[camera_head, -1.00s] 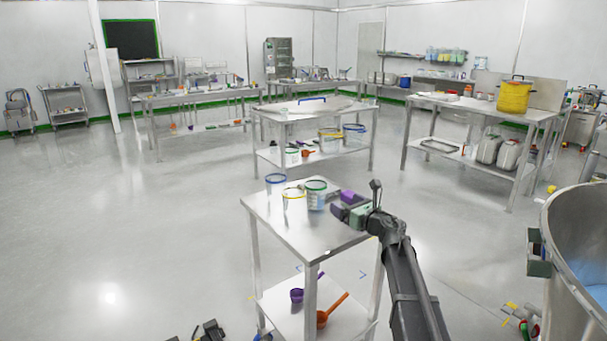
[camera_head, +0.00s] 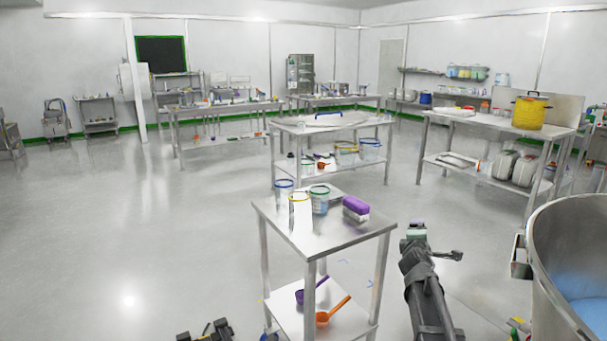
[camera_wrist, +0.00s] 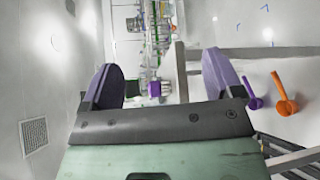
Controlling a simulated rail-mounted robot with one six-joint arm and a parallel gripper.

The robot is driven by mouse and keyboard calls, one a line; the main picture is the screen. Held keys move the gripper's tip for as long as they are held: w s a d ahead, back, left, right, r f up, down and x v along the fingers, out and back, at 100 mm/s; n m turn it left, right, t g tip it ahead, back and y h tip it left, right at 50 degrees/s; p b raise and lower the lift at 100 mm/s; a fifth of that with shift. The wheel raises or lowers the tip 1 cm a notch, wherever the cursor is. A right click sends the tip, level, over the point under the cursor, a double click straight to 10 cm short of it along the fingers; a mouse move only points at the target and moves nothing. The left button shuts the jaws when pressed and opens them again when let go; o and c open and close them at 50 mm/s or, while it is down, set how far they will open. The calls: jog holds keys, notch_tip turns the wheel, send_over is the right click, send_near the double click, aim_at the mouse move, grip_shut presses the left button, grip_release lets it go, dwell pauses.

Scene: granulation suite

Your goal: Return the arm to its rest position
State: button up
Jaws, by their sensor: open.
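My arm (camera_head: 425,290) extends forward at the lower right of the head view, right of the small steel table (camera_head: 345,238) and apart from it. My gripper (camera_head: 415,232) points away there, and its fingertips are hard to make out. In the wrist view, my gripper (camera_wrist: 163,78) shows two purple fingers spread wide with nothing held between them. A purple-and-white block (camera_head: 355,208) sits on the small table's right side, clear of my gripper.
Three tubs with blue (camera_head: 284,190), yellow (camera_head: 299,208) and green (camera_head: 319,198) rims stand on the small table. Purple (camera_head: 312,291) and orange (camera_head: 332,312) scoops lie on its lower shelf. A large steel vessel (camera_head: 550,250) stands at right. Open floor (camera_head: 150,240) lies left.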

jog(key=s+a+f+m+g+y, duration=0.1)
jog(key=s+a+f+m+g, duration=0.1)
jog(key=s+f+m+g, duration=0.55)
jog(key=s+a+f+m+g, duration=0.2)
jog(key=s+f+m+g, duration=0.3)
jog(key=s, duration=0.6)
jog(key=s+a+f+m+g+y, duration=0.25)
jog(key=s+a+m+y, duration=0.2)
jog(key=s+a, duration=0.8)
notch_tip(320, 180, up, 21)
jog(key=s+n+p, duration=0.1)
jog(key=p, duration=1.9)
jog(key=shift+s+y+p, duration=0.3)
jog(key=shift+y, duration=0.15)
jog(key=shift+f, duration=0.1)
